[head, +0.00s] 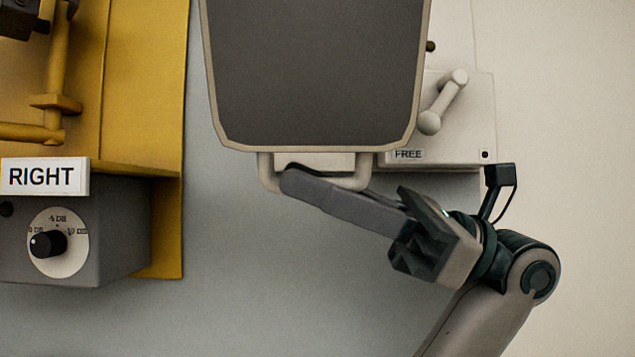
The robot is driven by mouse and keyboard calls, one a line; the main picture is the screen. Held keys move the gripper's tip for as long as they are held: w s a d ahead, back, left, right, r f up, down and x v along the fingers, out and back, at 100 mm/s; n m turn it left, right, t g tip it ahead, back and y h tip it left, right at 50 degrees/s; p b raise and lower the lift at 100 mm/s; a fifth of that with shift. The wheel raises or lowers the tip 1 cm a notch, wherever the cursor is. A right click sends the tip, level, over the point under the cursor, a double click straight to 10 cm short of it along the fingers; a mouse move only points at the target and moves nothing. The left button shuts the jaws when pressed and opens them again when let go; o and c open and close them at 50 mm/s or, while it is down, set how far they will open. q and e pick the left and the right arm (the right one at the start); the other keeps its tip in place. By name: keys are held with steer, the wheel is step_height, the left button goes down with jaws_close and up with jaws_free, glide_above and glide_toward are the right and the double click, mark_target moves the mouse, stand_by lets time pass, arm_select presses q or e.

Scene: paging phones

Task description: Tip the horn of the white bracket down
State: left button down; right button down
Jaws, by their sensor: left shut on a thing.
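The horn (310,75) fills the upper middle of the head view, a large dark grey face with a pale rim. A pale U-shaped handle (361,174) hangs from its lower edge. My left gripper (300,184) reaches in from the lower right and is shut on the handle, its fingers covering most of the handle's bar. The white bracket (465,120) shows behind the horn on the right, with a short pale lever (443,101) slanting up to the right. A label below the lever reads FREE (408,154). The horn's back is hidden. My right gripper is out of view.
On the left, a yellow panel (145,90) carries yellow pipework. A RIGHT sign (43,177) sits above a grey box (115,230) with a black knob (47,244) on a white dial. The grey wall below the horn is clear.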

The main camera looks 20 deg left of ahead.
arm_select(q)
steer(key=shift+w+a+f, duration=0.2)
steer(key=shift+w+f, duration=0.1)
steer(key=shift+w, duration=0.25)
steer(key=shift+w+a+f, duration=0.2)
steer(key=shift+w+f, duration=0.05)
steer(key=shift+w, duration=0.25)
steer(key=c, duration=1.8)
jaws_free()
steer(key=shift+o, duration=0.2)
steer(key=shift+w+a, duration=0.1)
steer(key=shift+f+b, duration=0.1)
steer(key=shift+b, duration=0.25)
